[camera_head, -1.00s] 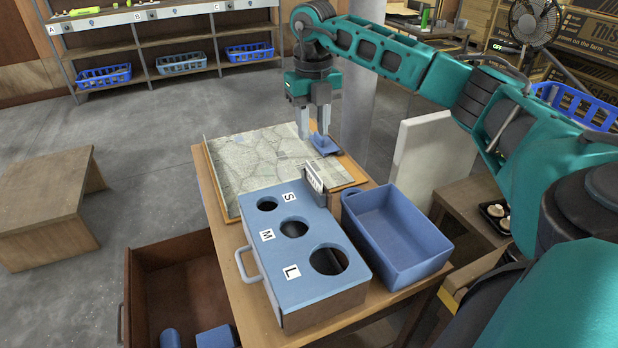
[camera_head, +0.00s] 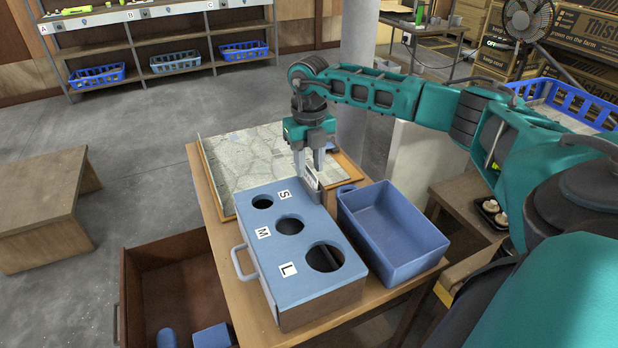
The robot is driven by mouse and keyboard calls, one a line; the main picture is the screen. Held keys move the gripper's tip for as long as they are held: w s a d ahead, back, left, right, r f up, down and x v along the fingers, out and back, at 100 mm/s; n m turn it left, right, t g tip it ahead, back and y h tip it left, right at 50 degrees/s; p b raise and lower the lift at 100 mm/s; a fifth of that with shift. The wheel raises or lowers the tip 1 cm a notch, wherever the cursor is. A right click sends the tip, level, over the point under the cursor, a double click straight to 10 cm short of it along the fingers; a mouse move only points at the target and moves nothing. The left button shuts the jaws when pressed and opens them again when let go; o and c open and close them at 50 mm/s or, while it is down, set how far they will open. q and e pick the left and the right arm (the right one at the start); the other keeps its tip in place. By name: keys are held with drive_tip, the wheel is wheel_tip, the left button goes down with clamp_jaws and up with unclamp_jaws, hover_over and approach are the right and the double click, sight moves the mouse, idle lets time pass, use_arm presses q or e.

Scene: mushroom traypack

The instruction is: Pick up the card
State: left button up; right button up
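The white card (camera_head: 311,181) with dark print stands upright in a small grey holder (camera_head: 316,194) at the far end of the blue-topped sorting box (camera_head: 262,222). My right gripper (camera_head: 309,172) points down at the card, with its two fingers apart. The fingertips overlap the card's upper part in the picture. I cannot tell whether they touch it. My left gripper is not in view.
A blue bin (camera_head: 392,228) stands right of the sorting box, and a framed map-like board (camera_head: 243,160) lies behind it. A blue item (camera_head: 345,151) sits partly hidden behind the gripper. An open wooden drawer (camera_head: 140,285) is at lower left.

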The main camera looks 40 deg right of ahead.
drive_tip(key=c, duration=0.6)
clamp_jaws()
drive_tip(key=shift+r, duration=0.1)
